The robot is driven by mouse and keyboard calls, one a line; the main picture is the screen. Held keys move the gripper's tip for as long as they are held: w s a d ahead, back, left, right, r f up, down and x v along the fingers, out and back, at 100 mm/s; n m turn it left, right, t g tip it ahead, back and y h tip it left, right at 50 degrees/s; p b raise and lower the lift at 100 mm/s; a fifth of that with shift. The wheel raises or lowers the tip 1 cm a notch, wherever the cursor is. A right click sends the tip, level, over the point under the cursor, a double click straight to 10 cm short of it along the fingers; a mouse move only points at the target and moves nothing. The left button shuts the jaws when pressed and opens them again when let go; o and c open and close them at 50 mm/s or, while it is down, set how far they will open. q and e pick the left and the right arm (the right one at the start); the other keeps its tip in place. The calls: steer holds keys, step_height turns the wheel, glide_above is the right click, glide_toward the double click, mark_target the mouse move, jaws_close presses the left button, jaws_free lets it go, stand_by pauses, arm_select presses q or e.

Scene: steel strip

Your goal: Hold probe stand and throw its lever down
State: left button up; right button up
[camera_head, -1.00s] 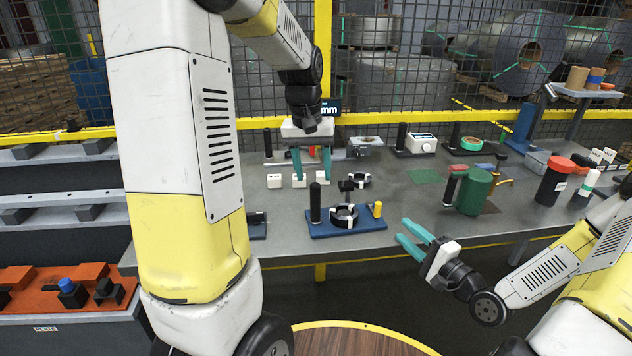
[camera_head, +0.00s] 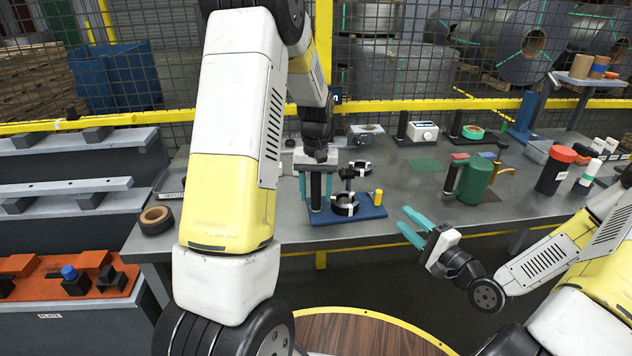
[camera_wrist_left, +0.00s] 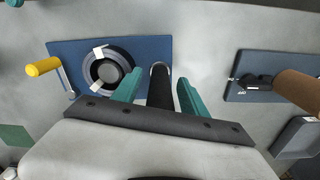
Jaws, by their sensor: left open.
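A stand with a blue base plate (camera_head: 372,212) sits near the table's front edge. It carries a black upright post (camera_head: 316,188), a dark round fixture with pale clamps (camera_head: 344,205) and a lever with a yellow knob (camera_head: 378,197), which stands up at the right end. My left gripper (camera_head: 315,190) is open, one teal finger on each side of the post. In the left wrist view the post (camera_wrist_left: 159,88) lies between the open fingers, with gaps on both sides; the yellow knob (camera_wrist_left: 43,67) is at left. My right gripper (camera_head: 403,222) is open and empty, in front of the table.
A green canister (camera_head: 475,182) and a black canister with red lid (camera_head: 556,172) stand to the right. A tape roll (camera_head: 156,219) sits at the table's left end. In the wrist view another blue plate (camera_wrist_left: 256,84) with a brown cylinder is at right. Bare tabletop lies right of the stand.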

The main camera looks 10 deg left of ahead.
arm_select(q)
steer(key=shift+f, duration=0.3)
jaws_close()
stand_by(2.3)
